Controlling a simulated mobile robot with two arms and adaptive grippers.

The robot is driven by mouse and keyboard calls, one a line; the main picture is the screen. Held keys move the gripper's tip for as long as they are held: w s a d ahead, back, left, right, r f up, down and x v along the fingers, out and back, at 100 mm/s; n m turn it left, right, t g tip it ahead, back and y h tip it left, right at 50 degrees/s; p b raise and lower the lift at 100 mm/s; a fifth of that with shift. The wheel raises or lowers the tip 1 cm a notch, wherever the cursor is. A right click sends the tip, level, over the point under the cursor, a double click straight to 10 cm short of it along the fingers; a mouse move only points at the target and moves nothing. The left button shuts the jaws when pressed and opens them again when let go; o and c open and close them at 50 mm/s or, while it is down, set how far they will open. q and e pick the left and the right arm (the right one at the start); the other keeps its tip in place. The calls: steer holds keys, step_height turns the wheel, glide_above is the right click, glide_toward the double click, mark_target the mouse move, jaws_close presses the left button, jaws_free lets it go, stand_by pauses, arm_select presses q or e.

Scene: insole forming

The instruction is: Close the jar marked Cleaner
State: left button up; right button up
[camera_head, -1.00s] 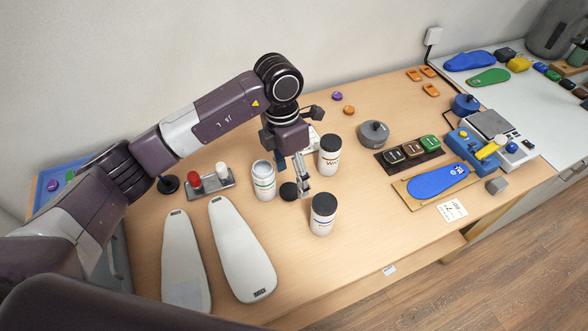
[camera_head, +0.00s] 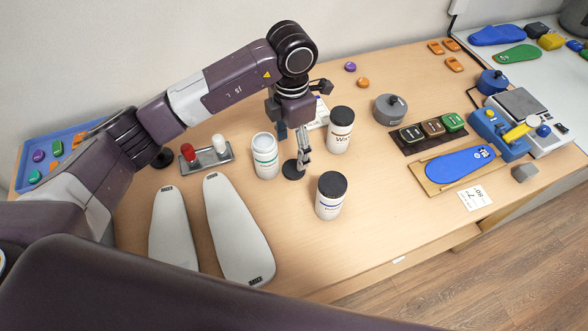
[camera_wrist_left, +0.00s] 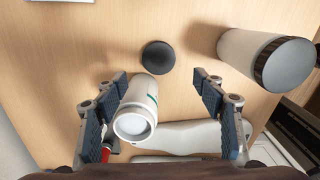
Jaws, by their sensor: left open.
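The open white jar (camera_head: 264,158) with green lettering stands upright on the table, its mouth uncovered; the lettering is too small to read. It also shows in the left wrist view (camera_wrist_left: 137,112), near the left finger. A black round lid (camera_head: 292,170) lies flat on the table just right of this jar; the left wrist view shows it whole (camera_wrist_left: 157,57). My left gripper (camera_head: 293,148) points down above the lid, open and empty, and its fingers partly cover the lid in the head view. The lid lies ahead between the spread fingers in the wrist view. My right gripper is out of view.
Two black-capped white jars stand close by, one marked Wax (camera_head: 340,132) behind right and one with blue lettering (camera_head: 330,197) in front right. A rack with red and white knobs (camera_head: 205,155) stands left. Two pale insole forms (camera_head: 238,235) lie in front left.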

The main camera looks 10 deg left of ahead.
mark_target(294, 167)
arm_select(q)
steer(key=shift+f+p, duration=0.4)
steer(key=shift+f, duration=0.85)
steer(key=shift+d+f+p, duration=0.1)
steer(key=shift+f+p, duration=0.1)
steer(key=shift+p, duration=0.1)
steer(key=f+p, duration=0.1)
steer(key=f, duration=0.1)
steer(key=f+p, duration=0.1)
steer(key=shift+w+f, duration=0.2)
steer(key=shift+f, duration=0.75)
steer(key=shift+w, duration=0.1)
steer(key=shift+c, duration=0.4)
